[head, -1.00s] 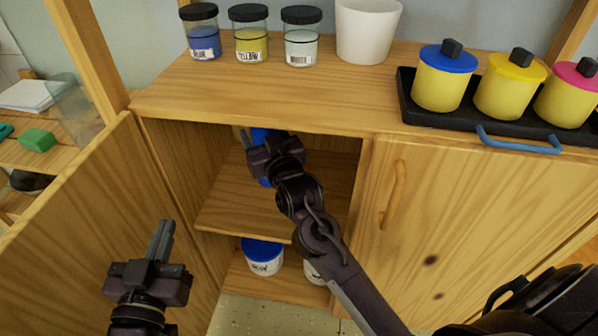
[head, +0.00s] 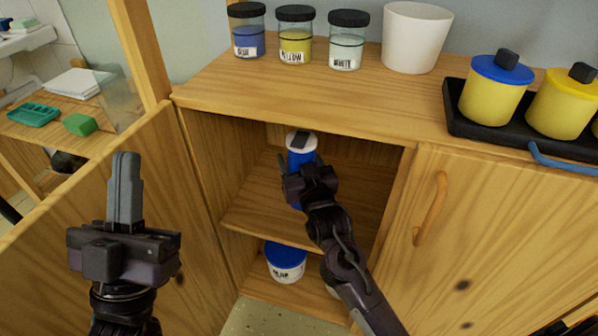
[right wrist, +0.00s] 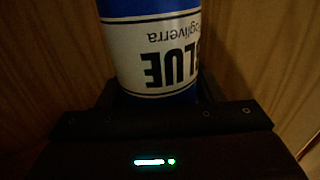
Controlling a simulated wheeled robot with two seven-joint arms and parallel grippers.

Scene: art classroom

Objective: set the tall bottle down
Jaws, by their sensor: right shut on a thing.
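The tall bottle (head: 300,157) is blue with a white top and stands upright inside the open cabinet, over the middle shelf (head: 262,215). My right gripper (head: 298,176) is shut around its body. In the right wrist view the bottle (right wrist: 152,50) sits between the fingers, its white label reading "BLUE" upside down. The gripper hides the bottle's lower part in the head view, so I cannot tell whether its base touches the shelf. My left gripper (head: 126,188) is empty, its fingers together, in front of the open cabinet door (head: 75,240) at left.
A white tub with a blue lid (head: 285,262) stands on the cabinet's bottom; another container beside it is mostly hidden by my right arm. Paint jars (head: 295,36), a white cup (head: 415,38) and a black tray (head: 458,112) with yellow pots stand on top. The right door (head: 480,220) is closed.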

